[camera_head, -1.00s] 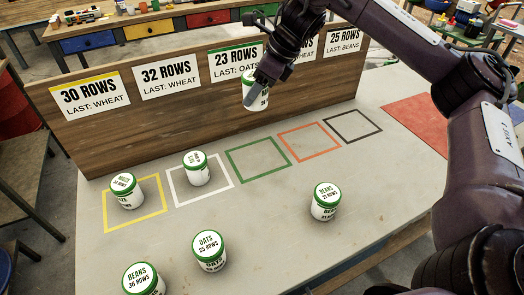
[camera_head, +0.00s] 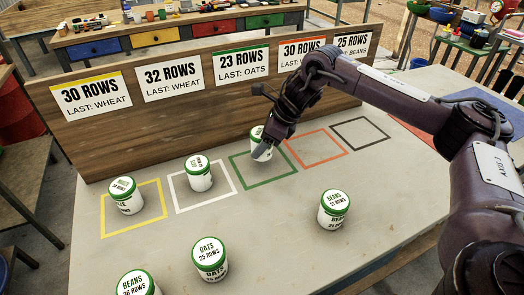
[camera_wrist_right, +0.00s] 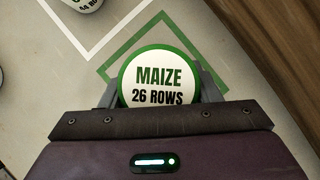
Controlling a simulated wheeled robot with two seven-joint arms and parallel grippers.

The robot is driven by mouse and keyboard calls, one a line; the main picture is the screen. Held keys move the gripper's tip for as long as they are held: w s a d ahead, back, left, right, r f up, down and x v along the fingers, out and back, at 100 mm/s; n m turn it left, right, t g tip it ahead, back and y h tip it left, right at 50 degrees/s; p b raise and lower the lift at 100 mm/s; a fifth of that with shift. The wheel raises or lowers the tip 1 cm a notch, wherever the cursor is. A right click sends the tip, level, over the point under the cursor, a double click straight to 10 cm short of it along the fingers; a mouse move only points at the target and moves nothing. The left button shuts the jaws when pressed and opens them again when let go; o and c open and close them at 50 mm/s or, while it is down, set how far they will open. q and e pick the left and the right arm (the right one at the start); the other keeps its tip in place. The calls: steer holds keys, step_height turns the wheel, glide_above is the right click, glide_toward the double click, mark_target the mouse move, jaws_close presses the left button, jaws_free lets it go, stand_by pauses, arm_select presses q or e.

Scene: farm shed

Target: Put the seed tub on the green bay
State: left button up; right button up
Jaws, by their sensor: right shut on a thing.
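My right gripper (camera_head: 264,150) is shut on a white seed tub (camera_head: 256,138) with a green-rimmed lid. In the right wrist view the lid of this tub (camera_wrist_right: 159,76) reads MAIZE 26 ROWS, with a finger on each side. The tub is over the green bay (camera_head: 236,171), a green square outline on the table. I cannot tell whether its base touches the table. In the right wrist view part of the green outline (camera_wrist_right: 118,58) shows beyond the tub. My left gripper is not in view.
One tub (camera_head: 126,195) stands in the yellow bay and another (camera_head: 198,173) in the white bay. Tubs of beans (camera_head: 333,210) and oats (camera_head: 210,259) stand nearer, with another beans tub (camera_head: 136,284). The orange bay (camera_head: 345,152) and black bay (camera_head: 385,143) are empty. A wooden sign board (camera_head: 135,128) stands behind.

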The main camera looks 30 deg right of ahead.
steer(key=shift+f, duration=1.7)
steer(key=shift+f, duration=0.1)
steer(key=o, duration=1.1)
steer(key=shift+c, duration=0.2)
steer(key=shift+r, duration=0.25)
steer(key=v, duration=1.1)
steer(key=shift+s+d+r, duration=0.2)
steer(key=shift+r, duration=0.15)
steer(key=shift+f, duration=0.1)
